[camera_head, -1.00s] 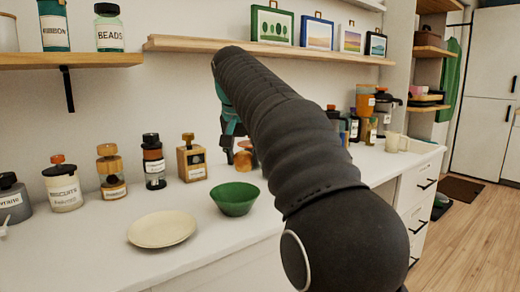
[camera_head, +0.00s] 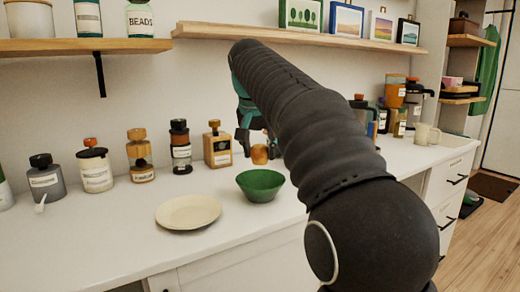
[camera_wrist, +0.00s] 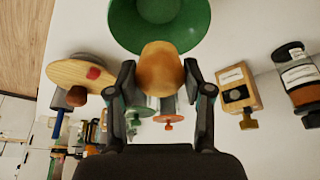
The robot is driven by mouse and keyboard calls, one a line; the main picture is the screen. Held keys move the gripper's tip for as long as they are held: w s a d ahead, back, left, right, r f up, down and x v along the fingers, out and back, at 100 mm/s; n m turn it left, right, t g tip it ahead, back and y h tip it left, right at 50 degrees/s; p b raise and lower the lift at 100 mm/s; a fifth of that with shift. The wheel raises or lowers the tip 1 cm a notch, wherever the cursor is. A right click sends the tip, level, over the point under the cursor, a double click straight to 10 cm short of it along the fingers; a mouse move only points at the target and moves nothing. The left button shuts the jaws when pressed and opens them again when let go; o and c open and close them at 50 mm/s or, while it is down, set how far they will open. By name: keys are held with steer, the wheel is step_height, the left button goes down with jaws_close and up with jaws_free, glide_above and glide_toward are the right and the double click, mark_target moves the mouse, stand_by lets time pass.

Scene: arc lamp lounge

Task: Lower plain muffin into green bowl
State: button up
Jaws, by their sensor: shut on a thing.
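The plain muffin (camera_wrist: 160,70) is a smooth golden-brown lump between my two dark fingertips in the wrist view. My gripper (camera_wrist: 159,78) is shut on it. The green bowl (camera_wrist: 193,38) shows just beyond the muffin at the top of that view, and its inside looks empty where visible. In the head view the bowl (camera_head: 260,190) stands upright on the white counter. The muffin (camera_head: 259,154) shows there just above and behind the bowl's rim, below my teal gripper (camera_head: 252,138). My dark arm hides part of the area to the right.
A cream plate (camera_head: 188,212) lies left of the bowl on the counter (camera_head: 110,240). Several jars stand along the back, including a square wooden one (camera_head: 217,148) close to the bowl. A wall shelf (camera_head: 300,40) runs above. The counter's front left is clear.

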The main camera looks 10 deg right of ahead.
mark_target(259, 164)
steer(key=shift+f+b, duration=1.55)
steer(key=shift+f, duration=0.65)
steer(key=shift+f+b, duration=1.7)
steer(key=shift+f, duration=0.75)
stand_by(1.0)
steer(key=o, duration=1.2)
